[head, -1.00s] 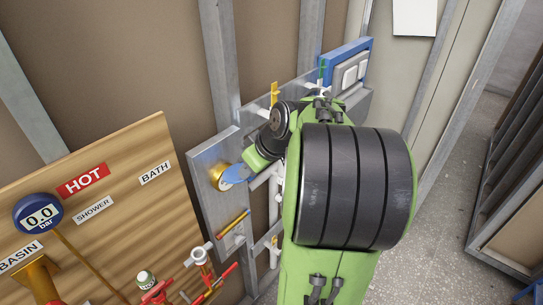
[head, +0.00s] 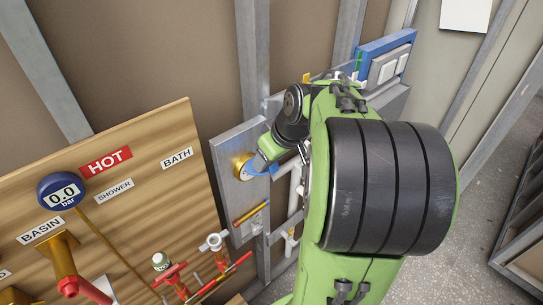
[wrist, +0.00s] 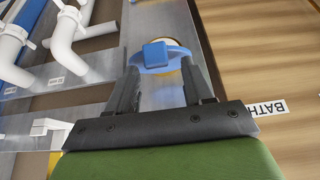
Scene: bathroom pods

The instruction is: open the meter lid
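The meter is a round brass body (head: 242,166) on a grey metal plate, left of my arm in the head view. Its blue lid (head: 262,171) shows as a thin blue shape at the meter's right side. In the wrist view the blue lid (wrist: 138,61) is a foreshortened disc with a square blue block on it; a brass rim shows behind. The lid looks tilted out from the meter, but I cannot tell how far. My gripper (wrist: 161,68) has its two dark fingers spread, tips at the lid's near edge on either side. In the head view my arm hides the fingers.
A wooden board (head: 130,215) with a blue pressure gauge (head: 62,191), taps and labels stands left of the meter. White pipes (head: 292,190) run right of it, also seen in the wrist view (wrist: 72,32). Metal studs rise behind.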

